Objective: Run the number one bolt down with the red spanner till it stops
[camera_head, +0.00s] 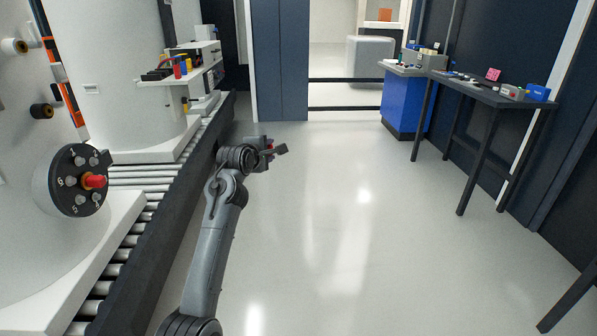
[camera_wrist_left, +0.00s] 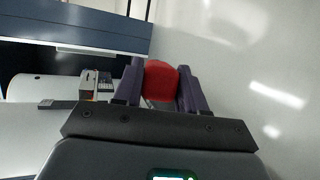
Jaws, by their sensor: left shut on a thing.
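A round black flange (camera_head: 78,180) on the white tank at the left carries a ring of bolts with white numbers beside them. My left gripper (camera_head: 273,149) is over the open floor, well to the right of the flange. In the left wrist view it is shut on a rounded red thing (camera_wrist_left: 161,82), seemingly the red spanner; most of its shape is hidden. My right gripper is not in view.
A roller conveyor (camera_head: 122,232) with a dark rail runs along the left. A white shelf (camera_head: 165,80) holds small red, yellow and blue items. A blue cabinet (camera_head: 403,103) and a dark table (camera_head: 480,90) with small objects stand at the right. The middle floor is clear.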

